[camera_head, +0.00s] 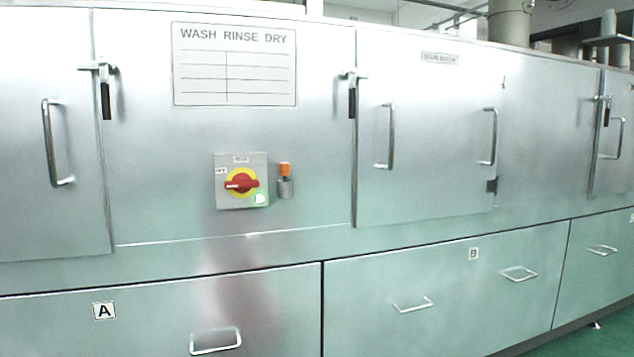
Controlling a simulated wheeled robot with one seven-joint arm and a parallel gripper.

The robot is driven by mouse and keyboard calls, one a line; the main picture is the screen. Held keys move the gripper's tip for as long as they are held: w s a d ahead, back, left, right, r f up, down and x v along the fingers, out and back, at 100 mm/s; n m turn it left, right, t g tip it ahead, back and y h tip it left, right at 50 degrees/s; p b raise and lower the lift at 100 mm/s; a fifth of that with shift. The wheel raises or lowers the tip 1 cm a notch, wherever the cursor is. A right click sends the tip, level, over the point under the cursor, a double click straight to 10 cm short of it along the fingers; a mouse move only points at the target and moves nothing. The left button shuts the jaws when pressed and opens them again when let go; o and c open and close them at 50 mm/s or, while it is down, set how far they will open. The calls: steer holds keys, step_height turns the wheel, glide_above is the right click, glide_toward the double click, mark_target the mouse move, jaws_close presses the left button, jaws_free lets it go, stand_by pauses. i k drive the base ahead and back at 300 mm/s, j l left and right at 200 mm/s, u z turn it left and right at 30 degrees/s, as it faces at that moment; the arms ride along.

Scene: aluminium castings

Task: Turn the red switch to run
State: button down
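The red switch (241,183) is a rotary handle on a yellow disc, mounted on a grey box (232,204) on the machine's front panel. Its handle lies roughly horizontal. A small label sits above the disc and another at its upper left; their lettering is too small to read surely. A round light (260,198) at the box's lower right glows whitish green. My gripper is not in view.
An orange-topped fitting (285,180) sits just right of the switch box. A "WASH RINSE DRY" sign (235,64) is above. Doors with bar handles (55,143) and black-levered latches (352,97) flank the panel. Drawers A (150,325) and B (450,290) have protruding handles below.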

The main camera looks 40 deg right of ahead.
mark_target(240, 182)
steer(key=z, duration=0.75)
